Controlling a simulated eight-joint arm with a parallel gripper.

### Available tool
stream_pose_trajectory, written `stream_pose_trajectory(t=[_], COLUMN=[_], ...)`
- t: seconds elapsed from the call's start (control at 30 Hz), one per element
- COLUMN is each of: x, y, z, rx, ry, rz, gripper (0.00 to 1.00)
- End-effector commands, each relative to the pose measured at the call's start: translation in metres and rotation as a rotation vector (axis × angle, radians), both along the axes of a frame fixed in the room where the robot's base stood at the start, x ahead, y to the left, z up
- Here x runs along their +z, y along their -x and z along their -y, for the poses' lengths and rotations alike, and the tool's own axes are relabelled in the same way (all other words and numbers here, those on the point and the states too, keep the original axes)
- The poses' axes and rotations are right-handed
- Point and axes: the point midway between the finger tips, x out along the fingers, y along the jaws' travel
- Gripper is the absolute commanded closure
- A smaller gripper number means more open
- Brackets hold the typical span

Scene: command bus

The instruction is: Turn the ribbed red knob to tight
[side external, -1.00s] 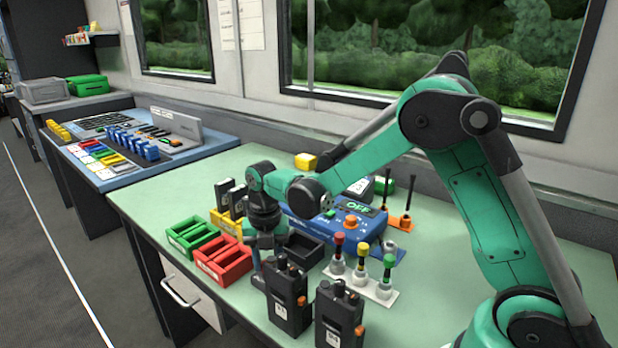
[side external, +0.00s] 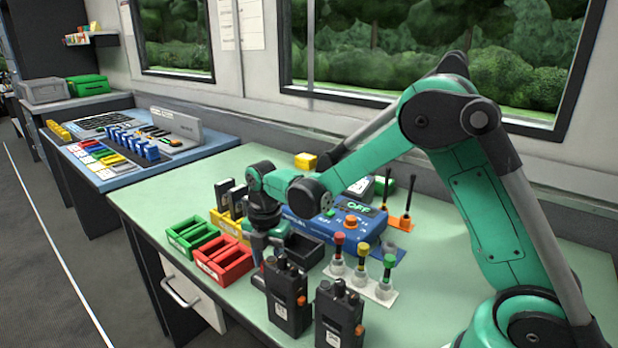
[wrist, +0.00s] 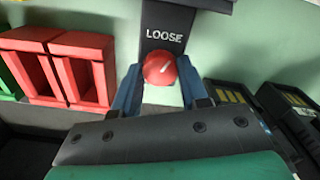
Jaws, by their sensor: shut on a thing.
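The red knob (wrist: 159,69) sits between the two blue fingers of my gripper (wrist: 160,75) in the wrist view. A short white mark shows on its top. My gripper is shut on the knob, with a finger on each side. A dark plate lettered LOOSE (wrist: 165,36) lies just above the knob in that view. No "tight" marking is visible. The knob's ribs are too small to make out. In the side view my gripper (side external: 262,250) points down behind the radios, and the knob is mostly hidden there.
Two black radios (side external: 287,295) stand close in front of my gripper. A red divided bin (side external: 223,262) and a green one (side external: 190,238) are to its left. A white rack with colored-top plugs (side external: 377,290) and a blue OFF box (side external: 330,226) are to its right.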

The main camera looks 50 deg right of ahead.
Motion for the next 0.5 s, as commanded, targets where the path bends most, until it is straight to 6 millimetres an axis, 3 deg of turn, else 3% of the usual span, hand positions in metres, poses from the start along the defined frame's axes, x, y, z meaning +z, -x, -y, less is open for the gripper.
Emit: stream_pose_trajectory(t=[0.5], x=[0.0006], y=[0.0001], z=[0.0001], rx=[-0.490], ry=[0.000], rz=[-0.001], gripper=[1.00])
